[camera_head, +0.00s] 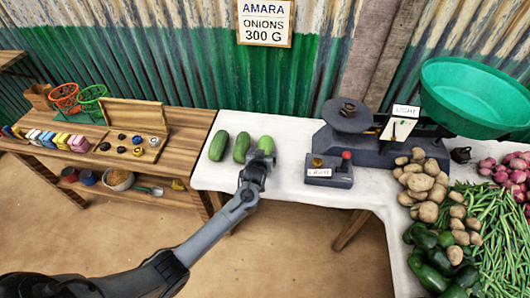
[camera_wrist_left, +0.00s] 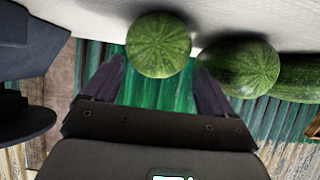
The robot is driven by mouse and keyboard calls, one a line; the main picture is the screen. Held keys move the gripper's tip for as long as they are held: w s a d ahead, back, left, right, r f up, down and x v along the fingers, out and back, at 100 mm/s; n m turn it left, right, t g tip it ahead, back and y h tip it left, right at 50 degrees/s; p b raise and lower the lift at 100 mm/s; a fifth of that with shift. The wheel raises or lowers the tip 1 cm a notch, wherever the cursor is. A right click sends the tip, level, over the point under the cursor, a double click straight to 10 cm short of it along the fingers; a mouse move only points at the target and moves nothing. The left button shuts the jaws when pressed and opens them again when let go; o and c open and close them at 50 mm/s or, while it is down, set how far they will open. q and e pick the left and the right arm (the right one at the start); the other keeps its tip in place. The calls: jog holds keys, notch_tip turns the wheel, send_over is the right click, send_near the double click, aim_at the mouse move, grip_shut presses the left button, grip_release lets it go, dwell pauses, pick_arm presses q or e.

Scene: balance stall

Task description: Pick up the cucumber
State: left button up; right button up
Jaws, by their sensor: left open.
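Three green cucumbers lie side by side on the white cloth: a left one (camera_head: 218,146), a middle one (camera_head: 241,147) and a right one (camera_head: 265,145). My left gripper (camera_head: 262,158) is at the near end of the right cucumber and hides part of it. In the left wrist view, which is upside down, that cucumber (camera_wrist_left: 158,40) shows end-on between the tips of my two spread, open fingers. I cannot tell whether they touch it. The other cucumbers (camera_wrist_left: 240,66) lie to the right there. My right gripper is not in view.
A dark scale (camera_head: 378,145) with a green pan (camera_head: 472,97) stands right of the cucumbers, behind a small box with a red knob (camera_head: 330,170). Potatoes (camera_head: 422,185), green beans and onions fill the right. A wooden bench (camera_head: 185,135) stands left.

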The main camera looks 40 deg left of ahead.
pick_arm(q)
jog(key=b+x, duration=0.1)
jog(key=x, duration=0.3)
jog(key=shift+w, duration=0.15)
jog(key=c, duration=0.9)
jog(key=shift+c, duration=0.5)
jog(key=shift+r, duration=0.1)
